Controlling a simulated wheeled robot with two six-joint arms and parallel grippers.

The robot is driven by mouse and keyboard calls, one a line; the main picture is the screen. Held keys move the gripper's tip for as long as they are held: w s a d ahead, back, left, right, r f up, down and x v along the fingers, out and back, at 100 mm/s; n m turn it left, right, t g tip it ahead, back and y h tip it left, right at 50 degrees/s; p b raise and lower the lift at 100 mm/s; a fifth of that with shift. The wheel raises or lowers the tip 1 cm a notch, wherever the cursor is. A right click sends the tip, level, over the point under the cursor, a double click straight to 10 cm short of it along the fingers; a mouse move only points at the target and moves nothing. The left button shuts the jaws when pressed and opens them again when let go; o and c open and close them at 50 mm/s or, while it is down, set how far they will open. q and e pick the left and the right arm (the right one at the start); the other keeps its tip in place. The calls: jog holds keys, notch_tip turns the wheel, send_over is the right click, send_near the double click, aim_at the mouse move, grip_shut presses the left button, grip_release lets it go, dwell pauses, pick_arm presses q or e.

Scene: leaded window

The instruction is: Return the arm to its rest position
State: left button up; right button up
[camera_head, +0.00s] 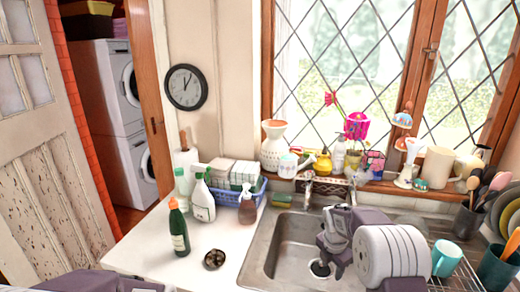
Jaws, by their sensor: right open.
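My right arm comes in from the lower right, with a large white ribbed link in front of the sink. My right gripper (324,250) is open and appears empty above the basin of the steel sink (290,246), near the drain. Its fingers are small and partly hidden by the wrist. A dark grey part of my left arm shows at the bottom left edge; its gripper is not in view.
A green bottle (179,230), a dark round object (214,259), spray bottles and a blue basket (226,192) stand on the white counter (140,245) at left. The faucet (309,190) is behind the sink. A teal mug (446,258) and utensils crowd the right.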

jog(key=s+a+r+m, duration=0.1)
jog(key=s, duration=0.2)
jog(key=s+a+r+m, duration=0.1)
jog(key=s+r, duration=0.1)
jog(key=s, duration=0.1)
jog(key=s+a+r+m, duration=0.1)
jog(key=s+r+m, duration=0.1)
jog(key=s, duration=0.1)
jog(key=shift+s+a+y, duration=0.15)
jog(key=shift+s+y, duration=0.15)
jog(key=shift+s, duration=0.05)
pick_arm(q)
jog(key=shift+w+f, duration=0.1)
jog(key=shift+w, duration=0.15)
pick_arm(e)
jog(key=s+a+f+m, duration=0.1)
jog(key=s+f+m, duration=0.1)
jog(key=s+m, duration=0.5)
jog(key=s+a+f+m+y, duration=0.1)
jog(key=s+f+m, duration=0.1)
jog(key=s+m, duration=0.5)
jog(key=m, duration=0.6)
jog(key=shift+s+f+m+g, duration=0.15)
jog(key=shift+f+m+g, duration=0.15)
jog(key=shift+a, duration=0.1)
